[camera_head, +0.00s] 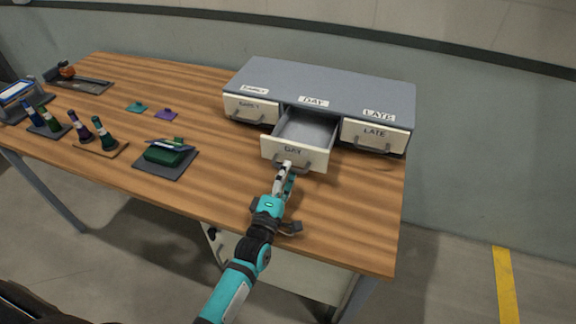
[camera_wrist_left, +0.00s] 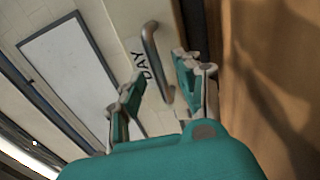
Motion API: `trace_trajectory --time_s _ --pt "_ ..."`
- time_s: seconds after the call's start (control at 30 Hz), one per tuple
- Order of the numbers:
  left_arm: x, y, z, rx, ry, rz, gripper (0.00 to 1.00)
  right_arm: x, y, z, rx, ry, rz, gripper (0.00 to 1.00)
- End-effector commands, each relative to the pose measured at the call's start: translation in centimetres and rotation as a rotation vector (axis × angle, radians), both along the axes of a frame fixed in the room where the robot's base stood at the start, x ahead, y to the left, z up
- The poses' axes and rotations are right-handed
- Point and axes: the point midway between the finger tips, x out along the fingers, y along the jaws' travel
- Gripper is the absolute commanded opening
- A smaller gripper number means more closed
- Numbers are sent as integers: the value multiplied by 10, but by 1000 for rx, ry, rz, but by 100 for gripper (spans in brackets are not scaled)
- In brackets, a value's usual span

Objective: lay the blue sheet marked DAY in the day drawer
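The day drawer (camera_head: 290,152), marked DAY, is pulled partly out of the middle of the grey cabinet, and the part of its inside that shows looks empty. Its handle (camera_wrist_left: 152,50) shows in the left wrist view. My left gripper (camera_head: 284,168) is at the drawer front. In the left wrist view its fingers (camera_wrist_left: 160,85) are apart, with the handle's end near the gap between them. A blue and white flat item (camera_head: 15,91) lies at the far left of the table; I cannot read any marking on it. My right gripper is not in view.
The grey cabinet (camera_head: 320,80) has shut drawers on both sides of the open one, the right one marked LATE (camera_head: 374,134). A green case (camera_head: 166,154) sits on a dark mat. Several dark bottles (camera_head: 80,127) stand at left. The table's front right is clear.

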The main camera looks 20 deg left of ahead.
Motion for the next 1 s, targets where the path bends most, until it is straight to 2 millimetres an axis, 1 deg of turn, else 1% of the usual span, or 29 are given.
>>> trace_trajectory --time_s 0.03,0.1,0.2,0.5,0.57,0.77,0.8,1.0 --pt "7 0 2 0 0 0 34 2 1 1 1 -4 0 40" --pt "14 -1 3 -1 0 0 34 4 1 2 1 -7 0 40" --pt "19 -1 3 -1 1 0 34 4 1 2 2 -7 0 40" --pt "21 -1 4 0 1 0 34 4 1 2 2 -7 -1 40" --pt "21 -1 4 0 0 0 28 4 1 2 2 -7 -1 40" --pt "21 -1 4 0 0 0 2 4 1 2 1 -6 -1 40" --pt "21 -1 4 0 0 0 0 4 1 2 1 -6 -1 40" --pt "21 -1 3 0 1 0 0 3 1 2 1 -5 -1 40"
